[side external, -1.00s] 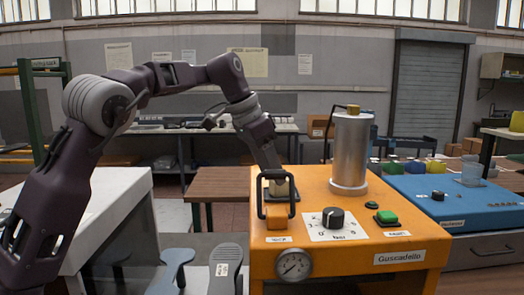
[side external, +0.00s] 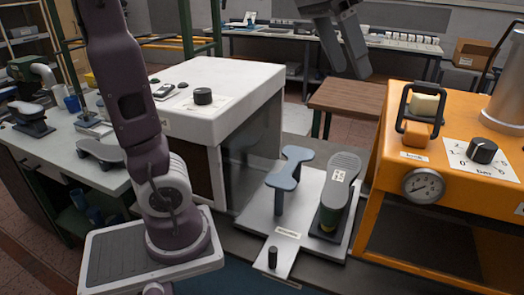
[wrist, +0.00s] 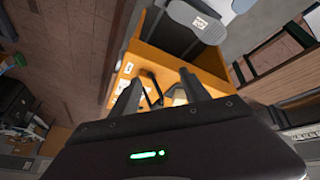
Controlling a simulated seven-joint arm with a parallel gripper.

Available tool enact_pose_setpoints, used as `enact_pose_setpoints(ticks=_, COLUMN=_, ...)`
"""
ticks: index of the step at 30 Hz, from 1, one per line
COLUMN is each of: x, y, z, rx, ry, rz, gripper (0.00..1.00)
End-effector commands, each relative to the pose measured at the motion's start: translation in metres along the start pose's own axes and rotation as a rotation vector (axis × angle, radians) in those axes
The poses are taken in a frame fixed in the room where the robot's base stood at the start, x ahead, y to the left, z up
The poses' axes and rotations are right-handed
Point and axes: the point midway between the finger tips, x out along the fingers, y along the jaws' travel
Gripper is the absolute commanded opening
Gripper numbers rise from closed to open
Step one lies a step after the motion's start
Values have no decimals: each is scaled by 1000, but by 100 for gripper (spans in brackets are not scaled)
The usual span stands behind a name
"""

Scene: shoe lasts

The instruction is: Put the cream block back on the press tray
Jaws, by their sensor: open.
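The cream block (side external: 424,106) sits on the orange press, on the dark press tray (side external: 411,121), seen through the black loop handle (side external: 403,105). It looks upright; its exact seating on the tray is partly hidden by the handle. My gripper (side external: 350,72) is open and empty, up and to the left of the block in the side view, clear of it. In the wrist view my open fingers (wrist: 160,92) frame the black handle, and a pale patch near the right finger appears to be the block (wrist: 178,97).
The orange press carries a pressure gauge (side external: 423,185), a black knob (side external: 482,150) and a metal cylinder (side external: 505,95). A grey stand (side external: 300,230) with a blue-grey shoe form (side external: 290,170) and a dark sole-shaped form (side external: 338,185) is left of it. A brown table (side external: 345,105) lies behind.

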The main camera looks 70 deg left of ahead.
Motion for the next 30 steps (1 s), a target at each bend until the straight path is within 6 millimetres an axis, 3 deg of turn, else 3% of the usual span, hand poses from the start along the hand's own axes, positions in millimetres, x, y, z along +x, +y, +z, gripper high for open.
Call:
enact_pose_setpoints(ticks=1, x=3, y=10, z=42, rx=-11, ry=4, rz=-14, gripper=54)
enact_pose_setpoints(ticks=3, x=16, y=18, z=98, rx=-20, ry=11, rz=-55, gripper=54)
enact_pose_setpoints(ticks=6, x=39, y=21, z=162, rx=-19, ry=28, rz=-115, gripper=54)
enact_pose_setpoints(ticks=9, x=56, y=19, z=199, rx=-13, ry=41, rz=-157, gripper=54)
enact_pose_setpoints(ticks=13, x=64, y=17, z=214, rx=-11, ry=45, rz=-174, gripper=54)
enact_pose_setpoints(ticks=30, x=63, y=17, z=213, rx=-12, ry=43, rz=-172, gripper=54)
